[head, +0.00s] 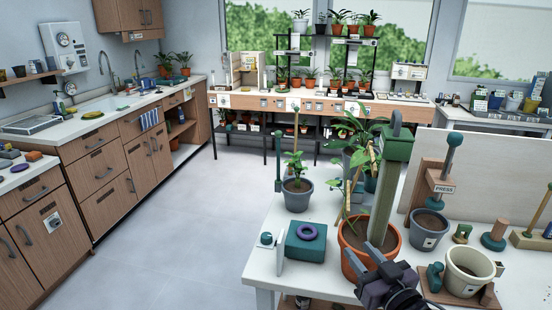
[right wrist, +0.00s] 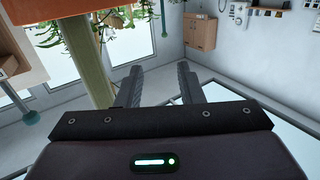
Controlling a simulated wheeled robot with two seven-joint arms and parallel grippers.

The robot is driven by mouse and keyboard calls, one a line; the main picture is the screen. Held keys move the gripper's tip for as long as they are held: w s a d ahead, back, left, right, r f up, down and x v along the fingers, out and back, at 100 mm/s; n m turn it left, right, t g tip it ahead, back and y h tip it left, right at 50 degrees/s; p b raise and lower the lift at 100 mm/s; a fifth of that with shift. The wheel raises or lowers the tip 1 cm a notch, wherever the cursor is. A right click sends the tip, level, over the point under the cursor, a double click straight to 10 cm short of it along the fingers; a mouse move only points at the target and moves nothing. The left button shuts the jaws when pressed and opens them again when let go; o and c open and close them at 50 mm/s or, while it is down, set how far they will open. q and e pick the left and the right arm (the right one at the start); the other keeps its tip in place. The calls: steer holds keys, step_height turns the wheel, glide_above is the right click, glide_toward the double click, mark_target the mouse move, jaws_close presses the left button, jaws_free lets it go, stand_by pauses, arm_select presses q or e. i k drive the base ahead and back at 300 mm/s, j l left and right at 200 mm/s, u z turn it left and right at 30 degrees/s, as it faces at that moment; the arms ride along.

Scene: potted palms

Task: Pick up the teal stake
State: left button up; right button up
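The teal stake (head: 278,168) stands upright as a thin rod with a thicker top, at the back left of the white table, just left of a grey potted plant. A teal knob on a thin rod (right wrist: 30,117) at the left of the right wrist view looks like the same stake; I cannot be sure. My right gripper (head: 365,257) is in front of the orange pot, well to the right of and nearer than the stake. Its two fingers (right wrist: 159,80) are apart with nothing between them. My left gripper is not in view.
A pale green post (head: 383,195) with a darker top rises by the orange pot (head: 350,257), close to my fingers. A grey pot (head: 297,198) stands beside the stake. A teal box (head: 305,248) with a purple ring is at the table's front left. Pots crowd the right side.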

mark_target(278, 133)
steer(key=i+j, duration=0.2)
steer(key=i, duration=0.25)
steer(key=i+j, duration=0.2)
steer(key=i, duration=0.25)
steer(key=i+j, duration=0.2)
steer(key=i, duration=0.2)
